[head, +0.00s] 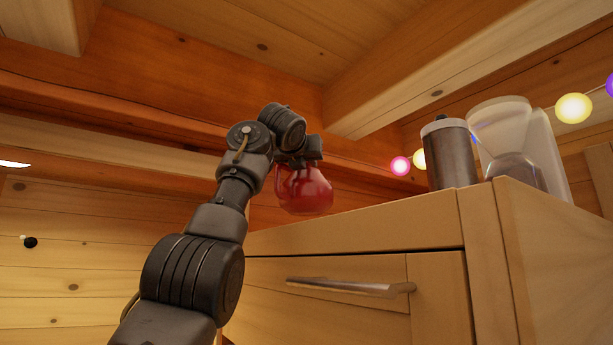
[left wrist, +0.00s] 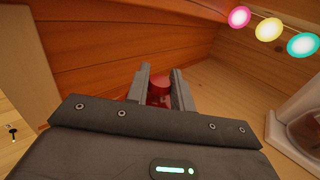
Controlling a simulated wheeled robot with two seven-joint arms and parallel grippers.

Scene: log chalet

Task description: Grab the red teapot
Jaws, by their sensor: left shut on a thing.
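The red teapot (head: 305,192) is glossy and shows in the head view above the left part of the wooden cabinet top (head: 380,228). My left gripper (head: 300,160) comes down on it from above and is shut on its upper part. In the left wrist view the red teapot (left wrist: 160,88) shows between the two grey fingers of my left gripper (left wrist: 160,84). Its lower part is hidden there. Whether its base touches the cabinet top cannot be told. My right gripper is not in view.
A dark cylinder with a white lid (head: 450,155) and a clear glass carafe (head: 512,140) stand to the right on the cabinet. A drawer handle (head: 350,287) sticks out in front. Ceiling beams (head: 430,85) and string lights (head: 573,108) are above and behind.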

